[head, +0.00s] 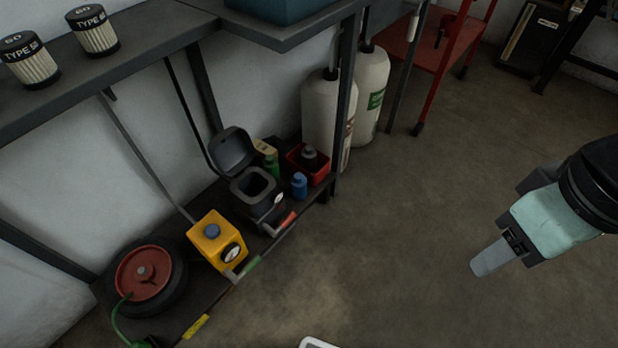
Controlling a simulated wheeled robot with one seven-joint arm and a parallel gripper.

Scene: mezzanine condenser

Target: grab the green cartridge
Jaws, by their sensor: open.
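A small green cartridge (271,164) stands on the low dark shelf (182,235) under the bench, at its far end. It is partly hidden by the black open-lidded container in front of it. A blue cartridge (299,186) stands to its right, in front of a red bin (316,171) with a grey-topped item in it. My gripper (492,257) is at the right of the view, over bare floor, well apart from the shelf. It is open and looks empty, seen from the side.
The black container (262,205) has its lid up. A yellow box (217,241) and a red reel (143,272) are nearer on the shelf. Tools with red and green handles lie along its front edge. White gas cylinders (370,90) stand behind. The middle floor is clear.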

